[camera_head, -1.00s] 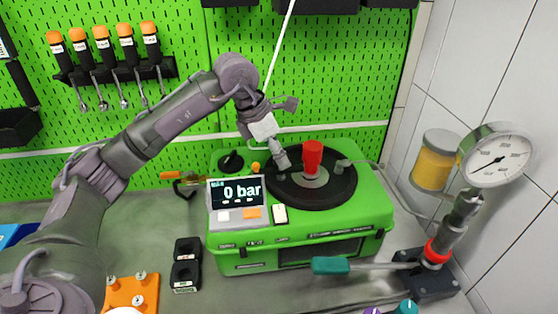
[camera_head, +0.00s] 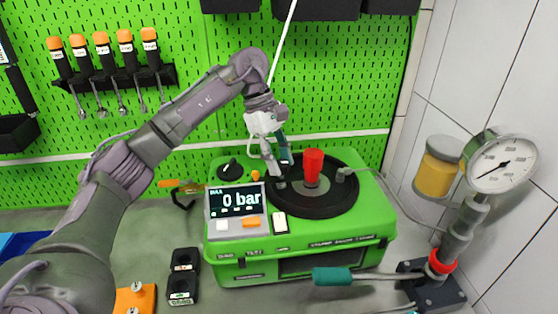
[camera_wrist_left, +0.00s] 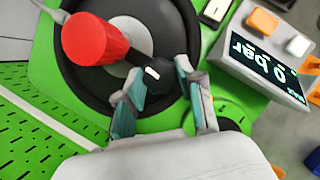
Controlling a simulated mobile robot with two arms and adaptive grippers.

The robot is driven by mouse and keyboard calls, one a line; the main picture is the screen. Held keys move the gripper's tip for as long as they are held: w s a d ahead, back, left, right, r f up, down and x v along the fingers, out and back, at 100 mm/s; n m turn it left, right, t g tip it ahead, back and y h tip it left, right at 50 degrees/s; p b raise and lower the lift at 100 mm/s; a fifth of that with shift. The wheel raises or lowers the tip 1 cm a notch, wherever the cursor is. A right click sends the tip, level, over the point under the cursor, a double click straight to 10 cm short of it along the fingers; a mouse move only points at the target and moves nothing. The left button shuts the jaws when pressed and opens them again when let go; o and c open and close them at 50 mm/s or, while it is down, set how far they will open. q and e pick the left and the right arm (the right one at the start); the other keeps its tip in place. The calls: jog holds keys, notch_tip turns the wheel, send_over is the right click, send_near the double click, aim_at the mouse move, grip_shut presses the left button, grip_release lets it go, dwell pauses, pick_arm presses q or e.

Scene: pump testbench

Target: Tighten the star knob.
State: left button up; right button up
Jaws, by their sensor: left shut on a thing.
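My left gripper (camera_head: 278,168) reaches down over the green pump testbench (camera_head: 225,262), at the left side of its round black plate (camera_head: 335,205). In the left wrist view its fingers (camera_wrist_left: 158,76) are closed around a small dark fitting with a pale end (camera_wrist_left: 152,72). The fitting's grey body shows below the fingers in the head view (camera_head: 279,184). I cannot tell its full shape, so whether it is the star knob is unclear. A red cylinder (camera_head: 313,165) stands upright on the plate, beside the gripper and apart from it. My right gripper is not in view.
A display (camera_head: 238,200) reading 0 bar tilts up at the bench's front left, near a black dial (camera_head: 230,170). Screwdrivers and tools (camera_head: 105,60) hang on the green pegboard.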

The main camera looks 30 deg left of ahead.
pick_arm(q)
jog(key=shift+w+r+m+g+y, duration=0.1)
jog(key=shift+m+g+y, duration=0.2)
jog(key=shift+m, duration=0.8)
jog(key=shift+w+m+g+y, duration=0.1)
jog(key=shift+m+g, duration=0.3)
jog(key=shift+m, duration=0.7)
jog(key=o, duration=1.1)
jog(key=shift+o, duration=0.2)
jog(key=shift+s, duration=0.1)
